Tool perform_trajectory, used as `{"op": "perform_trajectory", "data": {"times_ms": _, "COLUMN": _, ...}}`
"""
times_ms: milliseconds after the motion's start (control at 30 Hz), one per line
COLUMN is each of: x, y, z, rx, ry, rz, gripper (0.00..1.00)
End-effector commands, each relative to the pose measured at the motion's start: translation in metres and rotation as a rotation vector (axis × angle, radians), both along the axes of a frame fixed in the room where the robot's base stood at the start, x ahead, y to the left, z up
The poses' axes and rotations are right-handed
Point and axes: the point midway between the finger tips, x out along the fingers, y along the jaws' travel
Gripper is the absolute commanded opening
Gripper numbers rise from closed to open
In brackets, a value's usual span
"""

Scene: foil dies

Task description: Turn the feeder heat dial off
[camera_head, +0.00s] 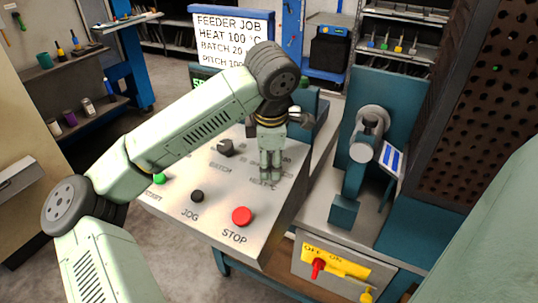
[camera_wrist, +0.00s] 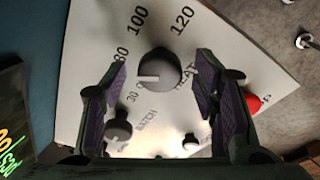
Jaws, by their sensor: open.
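The heat dial (camera_wrist: 157,72) is a round dark grey knob on the pale control panel, seen in the wrist view between and beyond my fingertips. Its white pointer line points left in that view, just below the printed 80; 100 and 120 are printed around it. The word HEAT is partly covered by my right-hand finger. My gripper (camera_wrist: 161,76) is open, one finger on each side of the dial with gaps showing. In the head view my gripper (camera_head: 270,178) points down over the panel (camera_head: 285,205), and I cannot make out the heat dial there.
The batch knob (camera_wrist: 118,132) is close to the left finger in the wrist view. The panel also has a black jog button (camera_head: 197,196), a red stop button (camera_head: 242,216) and a green button (camera_head: 159,178). A sign (camera_head: 230,40) reads heat 100. A press (camera_head: 368,140) stands right.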

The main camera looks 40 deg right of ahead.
Motion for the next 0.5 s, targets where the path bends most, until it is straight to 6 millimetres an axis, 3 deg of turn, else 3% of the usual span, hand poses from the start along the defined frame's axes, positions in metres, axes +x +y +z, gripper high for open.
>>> {"op": "perform_trajectory", "data": {"times_ms": 133, "x": -0.0001, "y": 0.0001, "z": 0.0000, "rx": 0.000, "ry": 0.000, "rz": 0.000, "gripper": 0.54}}
{"op": "perform_trajectory", "data": {"times_ms": 500, "x": -0.0001, "y": 0.0000, "z": 0.0003, "rx": 0.000, "ry": 0.001, "rz": 0.000, "gripper": 0.29}}
